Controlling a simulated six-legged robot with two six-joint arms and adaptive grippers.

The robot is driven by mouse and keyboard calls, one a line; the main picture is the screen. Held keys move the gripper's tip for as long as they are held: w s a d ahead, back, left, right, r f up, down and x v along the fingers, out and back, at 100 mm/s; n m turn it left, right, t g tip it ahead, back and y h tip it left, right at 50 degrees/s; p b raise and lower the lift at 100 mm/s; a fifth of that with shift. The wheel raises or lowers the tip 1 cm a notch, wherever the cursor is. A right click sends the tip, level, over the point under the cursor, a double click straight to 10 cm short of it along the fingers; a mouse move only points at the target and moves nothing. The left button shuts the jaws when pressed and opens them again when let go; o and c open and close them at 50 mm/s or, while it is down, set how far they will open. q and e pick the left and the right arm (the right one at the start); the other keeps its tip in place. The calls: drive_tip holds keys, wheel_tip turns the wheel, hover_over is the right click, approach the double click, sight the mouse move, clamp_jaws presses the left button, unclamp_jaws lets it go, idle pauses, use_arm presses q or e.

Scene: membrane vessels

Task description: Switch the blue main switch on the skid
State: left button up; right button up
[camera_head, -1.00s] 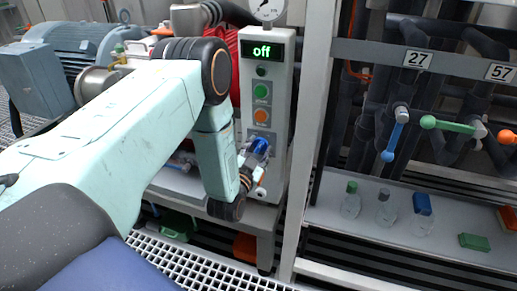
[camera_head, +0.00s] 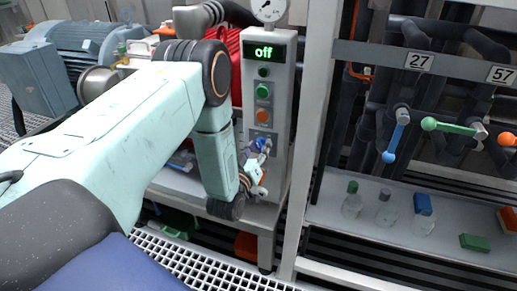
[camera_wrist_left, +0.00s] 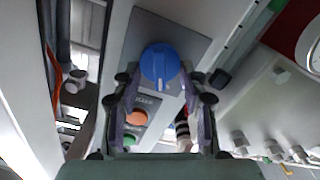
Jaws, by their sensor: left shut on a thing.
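The blue main switch (camera_head: 261,144) is a round knob low on the grey control panel (camera_head: 281,98), beneath a green and an orange button. The panel's display (camera_head: 264,51) reads "off" in green. My left gripper (camera_head: 257,160) is at the switch, reaching in from the left. In the left wrist view the blue switch (camera_wrist_left: 160,63) sits between the two fingertips of my left gripper (camera_wrist_left: 160,82), which is shut on it. The fingers hide part of the switch in the head view. My right gripper is not in view.
A pressure gauge (camera_head: 268,9) stands on top of the panel. A white frame post (camera_head: 308,130) is close to the right of it. Beyond are pipes with a blue lever (camera_head: 396,137) and a green lever (camera_head: 448,126), and a shelf with bottles (camera_head: 352,201). A blue-grey motor (camera_head: 85,45) is at the left.

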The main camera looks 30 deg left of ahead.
use_arm(q)
drive_tip(key=shift+f+n, duration=0.1)
drive_tip(key=shift+n, duration=0.8)
drive_tip(key=o, duration=1.1)
drive_tip(key=shift+o, duration=0.2)
drive_tip(key=v, duration=1.2)
